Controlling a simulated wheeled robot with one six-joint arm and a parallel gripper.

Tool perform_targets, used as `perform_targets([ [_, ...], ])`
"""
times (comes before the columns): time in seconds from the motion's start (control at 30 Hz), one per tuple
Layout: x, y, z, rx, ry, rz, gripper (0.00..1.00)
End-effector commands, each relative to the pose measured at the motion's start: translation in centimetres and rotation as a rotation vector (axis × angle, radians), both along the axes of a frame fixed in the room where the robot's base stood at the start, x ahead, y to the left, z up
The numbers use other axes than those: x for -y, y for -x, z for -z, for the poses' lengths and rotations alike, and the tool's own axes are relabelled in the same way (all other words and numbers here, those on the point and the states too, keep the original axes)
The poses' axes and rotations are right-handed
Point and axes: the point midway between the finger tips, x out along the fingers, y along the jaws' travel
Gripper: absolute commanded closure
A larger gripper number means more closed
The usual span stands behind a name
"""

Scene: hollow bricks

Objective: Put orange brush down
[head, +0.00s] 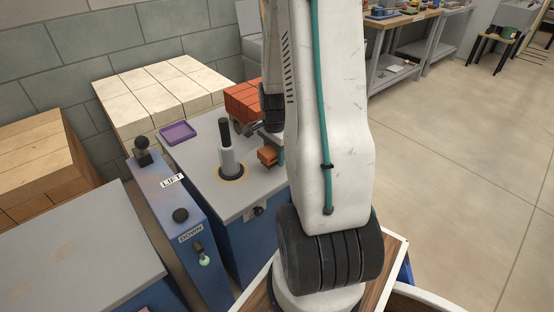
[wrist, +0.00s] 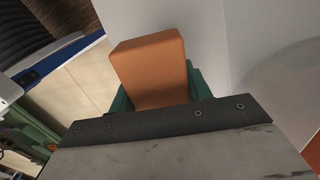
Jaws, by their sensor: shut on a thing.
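The orange brush (head: 267,156) is in my gripper (head: 277,147), over the right part of the grey-topped blue table (head: 205,152) in the head view. In the wrist view the orange brush (wrist: 150,68) fills the middle, a plain orange block between the green finger pads of my gripper (wrist: 158,92). My gripper is shut on it. A pale grey surface lies behind it there. I cannot tell whether the brush touches the tabletop. My arm hides the table's right side in the head view.
A black-topped grey post (head: 227,152) stands close left of the brush. Red bricks (head: 243,102) are stacked behind it. A purple tray (head: 178,132) lies at the table's back left. A blue lift console (head: 178,205) stands left. The floor at right is clear.

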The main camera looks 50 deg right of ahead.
Motion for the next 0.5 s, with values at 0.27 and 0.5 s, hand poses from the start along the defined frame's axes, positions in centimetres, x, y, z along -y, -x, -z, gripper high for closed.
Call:
perform_targets([
  [0.27,0.8,-0.1,3.3,-0.003,-0.003,-0.001,0.88],
  [0.5,0.9,-0.1,3.6,0.000,0.000,0.001,0.88],
])
